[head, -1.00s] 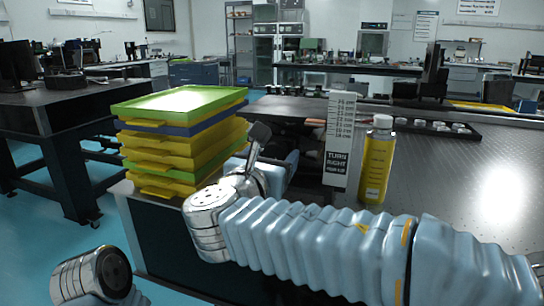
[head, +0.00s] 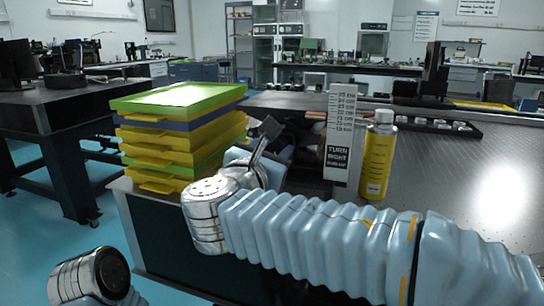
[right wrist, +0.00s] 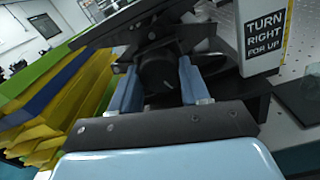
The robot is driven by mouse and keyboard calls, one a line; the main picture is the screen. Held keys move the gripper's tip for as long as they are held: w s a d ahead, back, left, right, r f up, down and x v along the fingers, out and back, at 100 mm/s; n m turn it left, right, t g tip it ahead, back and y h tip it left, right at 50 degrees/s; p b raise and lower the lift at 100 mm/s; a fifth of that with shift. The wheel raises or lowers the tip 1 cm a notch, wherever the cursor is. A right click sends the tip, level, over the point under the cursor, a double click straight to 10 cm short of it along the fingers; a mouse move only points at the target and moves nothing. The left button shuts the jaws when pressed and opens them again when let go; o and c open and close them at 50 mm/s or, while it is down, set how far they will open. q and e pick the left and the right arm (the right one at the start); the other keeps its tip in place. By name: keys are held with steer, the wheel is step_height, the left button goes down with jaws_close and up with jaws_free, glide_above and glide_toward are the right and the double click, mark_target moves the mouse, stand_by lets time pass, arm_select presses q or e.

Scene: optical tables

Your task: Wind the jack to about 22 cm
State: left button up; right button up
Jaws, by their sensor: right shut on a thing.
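The jack (right wrist: 140,28) is dark, with a flat top plate, and fills the upper middle of the right wrist view. Its round black knob (right wrist: 158,72) faces my wrist camera. My right gripper (right wrist: 155,88) has its two blue fingers on either side of the knob and is shut on it. In the head view my right forearm and wrist hide most of the jack and the grip. A white upright scale (head: 340,115) with cm marks stands beside the jack, with a "TURN RIGHT FOR UP" label. The top plate's height against the marks cannot be read. My left gripper is out of view.
A stack of green, yellow and blue trays (head: 180,130) stands close left of my right wrist. A yellow bottle with a white cap (head: 377,155) stands just right of the scale. The perforated table top (head: 470,190) is clear farther right.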

steer(key=m+b, duration=0.4)
steer(key=m, duration=0.2)
steer(key=m+b, duration=0.5)
steer(key=m, duration=0.1)
steer(key=shift+f+m, duration=0.2)
steer(key=shift+m, duration=0.1)
steer(key=m+b, duration=0.2)
steer(key=m, duration=0.1)
steer(key=shift+a+m, duration=0.1)
steer(key=shift+m, duration=0.2)
steer(key=m+b, duration=0.2)
steer(key=m, duration=0.1)
steer(key=shift+r+m+b, duration=0.15)
steer(key=shift+m+b, duration=0.55)
steer(key=shift+m, duration=0.6)
steer(key=o, duration=1.1)
steer(key=shift+r, duration=0.1)
steer(key=shift+c, duration=0.2)
